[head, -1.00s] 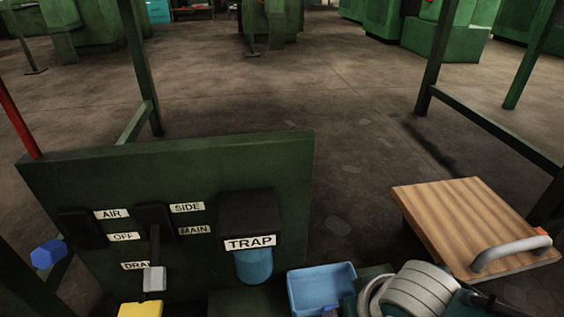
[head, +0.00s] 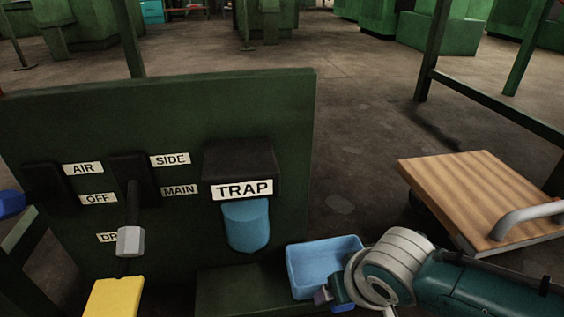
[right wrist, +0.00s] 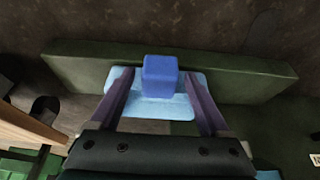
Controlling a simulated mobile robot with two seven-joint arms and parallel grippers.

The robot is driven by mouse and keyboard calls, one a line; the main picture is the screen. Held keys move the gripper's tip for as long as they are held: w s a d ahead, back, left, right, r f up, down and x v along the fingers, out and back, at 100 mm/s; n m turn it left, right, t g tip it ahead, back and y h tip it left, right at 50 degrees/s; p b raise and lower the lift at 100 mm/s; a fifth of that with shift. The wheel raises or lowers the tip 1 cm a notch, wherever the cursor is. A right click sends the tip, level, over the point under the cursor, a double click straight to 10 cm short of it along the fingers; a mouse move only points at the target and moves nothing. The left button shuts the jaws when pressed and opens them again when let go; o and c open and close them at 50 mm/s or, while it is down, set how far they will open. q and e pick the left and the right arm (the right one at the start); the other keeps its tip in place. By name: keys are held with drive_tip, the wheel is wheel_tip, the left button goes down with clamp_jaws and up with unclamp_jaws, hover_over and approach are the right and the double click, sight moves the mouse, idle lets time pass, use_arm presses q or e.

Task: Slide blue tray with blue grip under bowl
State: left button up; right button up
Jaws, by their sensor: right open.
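The blue tray (head: 305,272) sits on a dark green ledge at the lower middle of the head view, to the right of and lower than the bowl. The light blue bowl (head: 246,228) hangs under the black box labelled TRAP on the green panel. In the right wrist view the blue grip (right wrist: 160,77) is a block at the tray's (right wrist: 150,108) edge. My right gripper (right wrist: 157,75) is open, with one finger on each side of the grip; I see gaps on both sides. In the head view my right gripper (head: 334,292) partly hides the tray's near corner. My left gripper is not in view.
The green panel (head: 90,120) carries black levers, labels and a grey-ended handle (head: 130,241). A yellow block (head: 115,297) is at lower left. A wooden board (head: 470,200) with a grey handle stands at right. The ledge (head: 235,290) is bare under the bowl.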

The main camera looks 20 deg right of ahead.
clamp_jaws()
idle(0.6)
idle(0.8)
